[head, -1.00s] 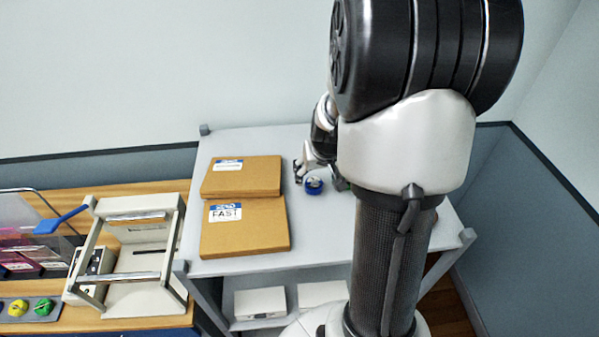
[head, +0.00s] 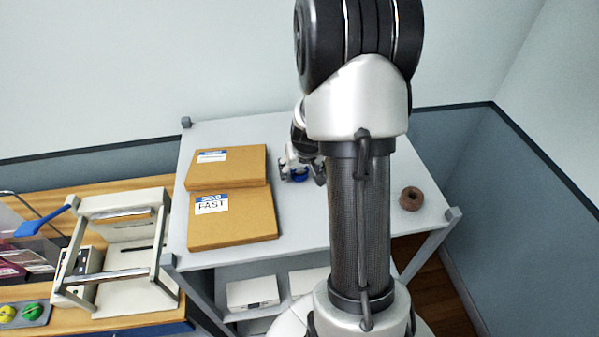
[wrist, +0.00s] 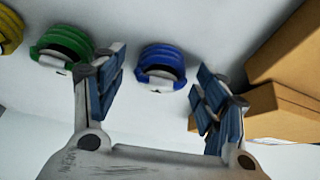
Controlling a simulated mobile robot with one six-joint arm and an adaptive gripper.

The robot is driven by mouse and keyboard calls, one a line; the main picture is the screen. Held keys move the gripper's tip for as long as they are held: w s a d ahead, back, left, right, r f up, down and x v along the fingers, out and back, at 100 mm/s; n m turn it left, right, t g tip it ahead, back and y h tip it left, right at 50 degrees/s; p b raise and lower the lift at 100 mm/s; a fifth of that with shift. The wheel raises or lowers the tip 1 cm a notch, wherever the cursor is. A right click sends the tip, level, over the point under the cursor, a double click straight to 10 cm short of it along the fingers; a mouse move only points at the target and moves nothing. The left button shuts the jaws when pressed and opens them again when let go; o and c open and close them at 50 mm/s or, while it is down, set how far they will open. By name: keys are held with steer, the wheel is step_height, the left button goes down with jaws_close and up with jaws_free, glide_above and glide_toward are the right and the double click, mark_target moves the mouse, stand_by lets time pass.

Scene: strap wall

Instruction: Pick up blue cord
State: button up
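The blue cord (wrist: 162,66) is a coiled bundle with a pale band, lying on the grey table top. In the wrist view it sits between and just beyond the fingertips of my gripper (wrist: 160,76), apart from both. My gripper is open and empty, one finger on each side of the cord.
A green coil (wrist: 63,46) lies left of the blue one in the wrist view, with a yellow coil (wrist: 9,30) farther left. Cardboard boxes (head: 232,215) lie close on the other side. A brown roll (head: 411,198) sits near the table's right edge.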

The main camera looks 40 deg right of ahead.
steer(key=c, duration=1)
steer(key=shift+r, duration=0.1)
